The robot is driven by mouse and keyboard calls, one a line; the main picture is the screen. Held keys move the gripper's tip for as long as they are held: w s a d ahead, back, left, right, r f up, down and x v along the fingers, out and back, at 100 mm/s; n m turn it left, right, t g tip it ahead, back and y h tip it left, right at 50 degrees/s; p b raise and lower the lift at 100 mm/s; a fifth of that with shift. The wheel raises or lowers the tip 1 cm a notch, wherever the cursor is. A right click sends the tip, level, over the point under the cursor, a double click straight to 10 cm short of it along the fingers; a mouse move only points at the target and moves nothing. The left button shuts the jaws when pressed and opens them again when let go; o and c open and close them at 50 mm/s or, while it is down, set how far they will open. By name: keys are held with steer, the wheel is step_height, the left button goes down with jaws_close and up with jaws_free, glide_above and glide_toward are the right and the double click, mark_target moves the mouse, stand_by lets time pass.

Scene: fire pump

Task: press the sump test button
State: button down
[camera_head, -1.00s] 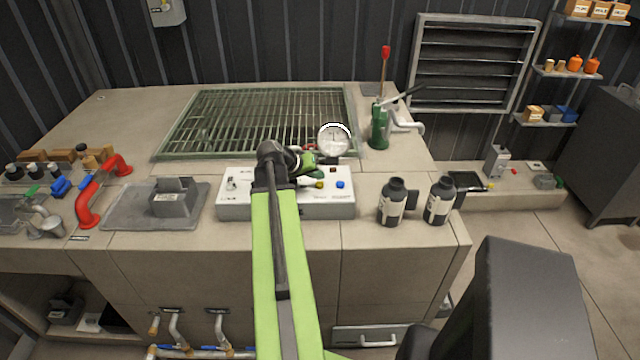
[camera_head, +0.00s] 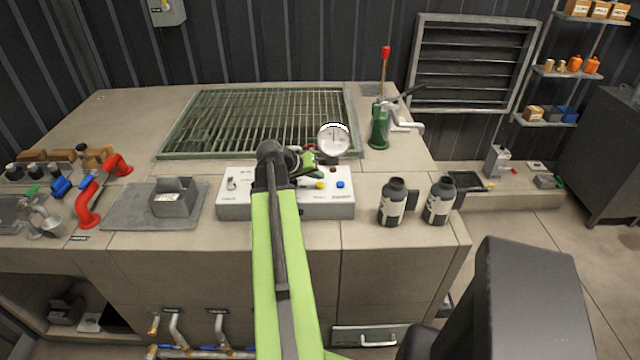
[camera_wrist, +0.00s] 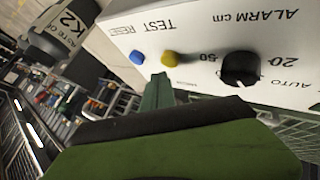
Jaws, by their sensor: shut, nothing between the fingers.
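The white control box (camera_head: 290,206) stands on the bench below my arm in the head view. Its yellow button (camera_head: 319,184) is beside a blue button (camera_head: 340,184). In the wrist view, the panel appears upside down, with the yellow button (camera_wrist: 169,58) by the label TEST and the blue button (camera_wrist: 137,57) by RESET. My gripper (camera_wrist: 158,78) is shut and empty, its tip just below the yellow button in that picture. I cannot tell whether they touch. In the head view my gripper (camera_head: 308,163) is over the box, partly hidden by my wrist.
A black knob (camera_wrist: 240,68) sits beside the yellow button. A round gauge (camera_head: 333,139) stands behind the box. Two dark bottles (camera_head: 393,204) (camera_head: 439,203) stand to its right, and a grey tray (camera_head: 120,212) lies to its left. A floor grate (camera_head: 182,132) is behind.

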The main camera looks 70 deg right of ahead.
mark_target(318, 185)
steer(key=shift+f, duration=0.1)
steer(key=shift+f+b, duration=0.3)
steer(key=shift+b, duration=0.1)
steer(key=shift+f+b, duration=0.55)
stand_by(0.4)
steer(key=shift+r, duration=0.15)
steer(key=shift+r+p, duration=0.8)
steer(key=shift+p, duration=0.15)
steer(key=shift+r, duration=0.1)
step_height(318, 185, up, 5)
steer(key=p, duration=0.5)
